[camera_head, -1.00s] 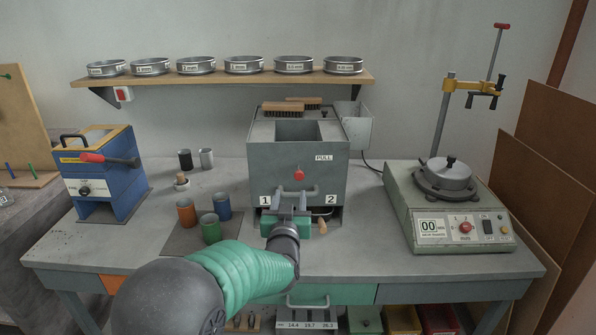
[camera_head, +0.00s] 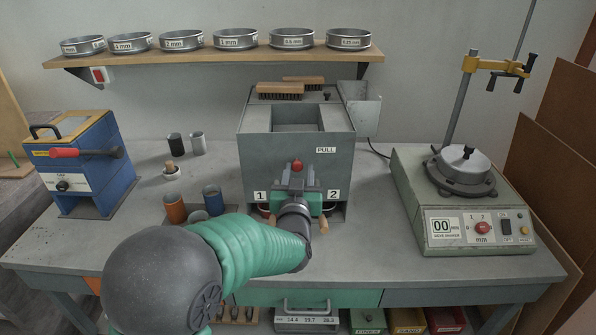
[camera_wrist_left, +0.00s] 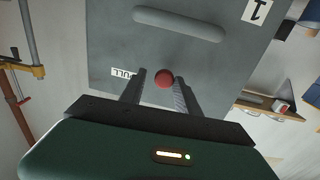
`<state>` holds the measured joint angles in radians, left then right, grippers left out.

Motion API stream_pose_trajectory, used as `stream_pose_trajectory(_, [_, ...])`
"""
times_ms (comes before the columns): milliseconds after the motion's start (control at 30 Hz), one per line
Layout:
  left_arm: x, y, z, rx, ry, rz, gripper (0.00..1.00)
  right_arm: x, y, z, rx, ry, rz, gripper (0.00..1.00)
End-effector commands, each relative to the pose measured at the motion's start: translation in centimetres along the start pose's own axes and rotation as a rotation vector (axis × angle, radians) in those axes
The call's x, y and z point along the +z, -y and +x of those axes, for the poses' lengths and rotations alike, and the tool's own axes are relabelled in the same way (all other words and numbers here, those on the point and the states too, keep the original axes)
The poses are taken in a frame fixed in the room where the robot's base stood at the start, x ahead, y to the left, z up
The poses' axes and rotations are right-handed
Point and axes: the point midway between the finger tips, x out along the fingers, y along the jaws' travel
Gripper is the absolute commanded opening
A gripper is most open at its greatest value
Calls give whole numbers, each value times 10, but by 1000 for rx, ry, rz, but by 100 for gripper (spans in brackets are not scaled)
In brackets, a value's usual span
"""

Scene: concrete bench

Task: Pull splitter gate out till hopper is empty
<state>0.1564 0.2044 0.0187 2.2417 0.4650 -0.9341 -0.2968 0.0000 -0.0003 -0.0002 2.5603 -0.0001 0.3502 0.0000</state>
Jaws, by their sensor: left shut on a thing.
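The grey splitter (camera_head: 260,150) stands at the middle of the bench, with its open-topped hopper (camera_head: 300,116) in the upper part. I cannot tell whether anything lies in the hopper. A red knob (camera_head: 298,166) sticks out of the splitter's front, below the PULL label; I take it for the gate's knob. My left gripper (camera_head: 298,178) is at this front, shut on the red knob. The left wrist view shows the knob (camera_wrist_left: 165,78) between my two fingertips (camera_wrist_left: 160,76). My gripper hides the bar handle in the head view; the left wrist view shows it (camera_wrist_left: 178,25). My right gripper is not in view.
Two brushes (camera_head: 281,91) lie on the splitter's top. A sieve shaker (camera_head: 465,205) stands to the right, a blue device (camera_head: 85,165) to the left. Coloured cups (camera_head: 175,208) stand left of the splitter, partly behind my arm. The bench's front right is clear.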

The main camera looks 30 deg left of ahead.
Motion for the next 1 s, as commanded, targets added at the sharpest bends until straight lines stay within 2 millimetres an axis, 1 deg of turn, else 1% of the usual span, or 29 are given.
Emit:
stream_pose_trajectory(33, [1, 0, 1, 2, 1, 1, 28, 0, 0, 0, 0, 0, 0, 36])
stream_pose_trajectory(200, [2, 1, 3, 7, 3, -1, 6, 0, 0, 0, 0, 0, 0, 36])
stream_pose_trajectory(267, [3, 2, 3, 7, 4, -2, 0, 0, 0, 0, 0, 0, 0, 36])
stream_pose_trajectory(1000, [5, 5, 3, -2, 8, -2, 0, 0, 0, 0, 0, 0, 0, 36])
